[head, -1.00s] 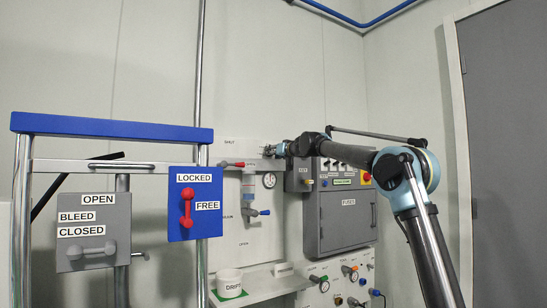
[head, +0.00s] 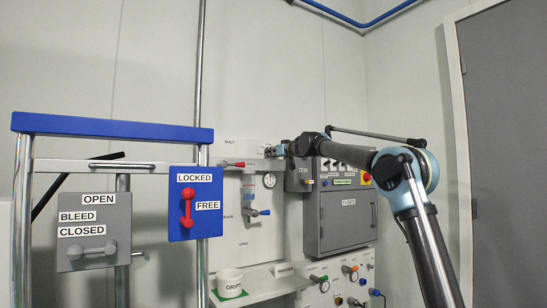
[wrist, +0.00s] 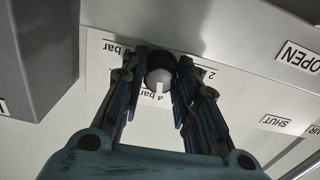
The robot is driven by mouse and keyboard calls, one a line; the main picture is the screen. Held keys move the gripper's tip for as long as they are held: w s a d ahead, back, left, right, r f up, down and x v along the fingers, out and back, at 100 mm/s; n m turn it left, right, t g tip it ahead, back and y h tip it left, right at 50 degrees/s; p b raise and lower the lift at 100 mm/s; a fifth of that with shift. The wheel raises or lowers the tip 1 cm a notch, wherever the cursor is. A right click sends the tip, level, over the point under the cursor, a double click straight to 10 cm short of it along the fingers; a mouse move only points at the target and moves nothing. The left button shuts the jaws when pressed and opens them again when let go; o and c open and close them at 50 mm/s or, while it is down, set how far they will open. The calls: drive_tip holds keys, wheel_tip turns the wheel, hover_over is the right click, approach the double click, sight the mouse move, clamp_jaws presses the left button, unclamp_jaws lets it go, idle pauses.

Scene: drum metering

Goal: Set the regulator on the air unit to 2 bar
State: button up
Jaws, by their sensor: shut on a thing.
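The regulator knob (wrist: 159,78) is a dark round knob with a grey face and a white pointer mark. It sits on a white panel in the wrist view. My gripper (wrist: 161,85) has its two fingers closed on the knob from both sides. The pointer mark points down in the wrist view, toward a partly covered label ending in "bar". Another "bar" label shows upper left, and a label starting with "2" shows at the right, partly behind a finger. In the head view my gripper (head: 274,151) is at the wall panel, hiding the knob. A round gauge (head: 269,180) is just below; its reading is too small to tell.
A grey control box (head: 337,215) stands right of my gripper. A red-handled valve (head: 233,164) is close on its left. A blue-topped frame (head: 112,127) with lever plates stands at the left front. A shelf (head: 262,284) with a white cup (head: 230,281) is below.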

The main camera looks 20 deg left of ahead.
drive_tip(key=shift+w+d+n, duration=0.1)
drive_tip(key=shift+n, duration=1.1)
drive_tip(key=o, duration=1.1)
drive_tip(key=shift+c, duration=0.2)
drive_tip(key=v, duration=1.2)
drive_tip(key=shift+f, duration=0.1)
